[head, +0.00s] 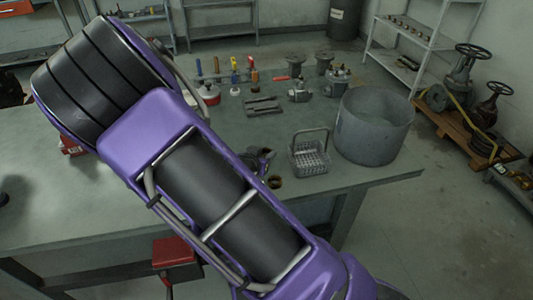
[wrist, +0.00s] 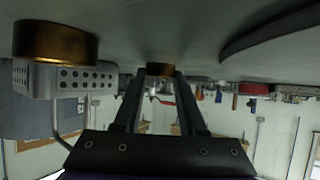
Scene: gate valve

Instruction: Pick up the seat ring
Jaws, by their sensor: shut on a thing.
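My gripper (wrist: 160,72) is shut on a small brass seat ring (wrist: 160,68), which shows between the fingertips in the wrist view. The wrist view is upside down, with the grey tabletop along its top. A second brass ring (wrist: 55,41) stands apart at the left of that view, in front of the perforated basket. In the head view a brass ring (head: 275,182) lies on the bench near its front edge, beside my purple arm. My gripper is mostly hidden behind my arm there. I cannot tell whether the held ring touches the tabletop.
A perforated metal basket (head: 309,158) with a raised handle stands right of my gripper. A large grey tub (head: 373,127) is at the bench's right end. Tools, a red-and-white can (head: 208,94) and valve parts (head: 337,80) stand farther back. Some bench between is clear.

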